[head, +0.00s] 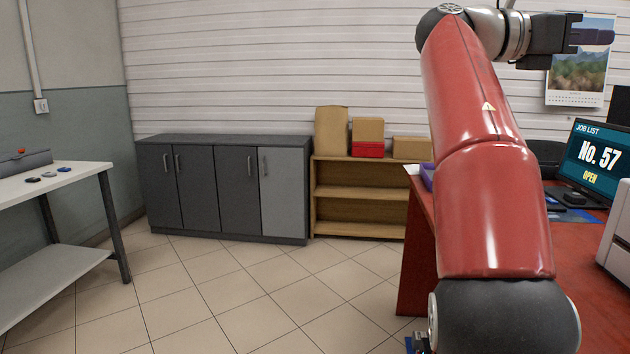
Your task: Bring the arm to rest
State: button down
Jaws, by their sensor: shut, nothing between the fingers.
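My red arm rises on the right side of the head view and bends at the top. My gripper (592,37) is at the upper right, pointing right, in front of the wall calendar. It is shut and holds nothing. It is high above the red desk and apart from everything on it.
A red desk (418,250) with a monitor (595,160) stands behind my arm at the right. Dark cabinets (240,190) and a wooden shelf (360,192) with boxes line the back wall. A white workbench (50,180) stands at the left. The tiled floor (230,300) between is clear.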

notch_tip(320, 180, down, 19)
jog(key=w+a+m+t+y, duration=0.1)
jog(key=a+m+t+y, duration=0.2)
jog(key=t+y, duration=0.5)
jog(key=s+a+f+m+y, duration=0.3)
jog(key=s+a+f+m, duration=0.1)
jog(key=a+f, duration=0.4)
jog(key=s+a+f+m+y, duration=0.4)
jog(key=a+f, duration=0.4)
jog(key=f, duration=0.4)
jog(key=s+a+f+m+y, duration=0.3)
jog(key=s+a+f, duration=0.3)
jog(key=f, duration=0.4)
jog(key=shift+s+a+f+m+t, duration=0.3)
jog(key=shift+a+m+t, duration=0.1)
jog(key=shift+a+m, duration=0.4)
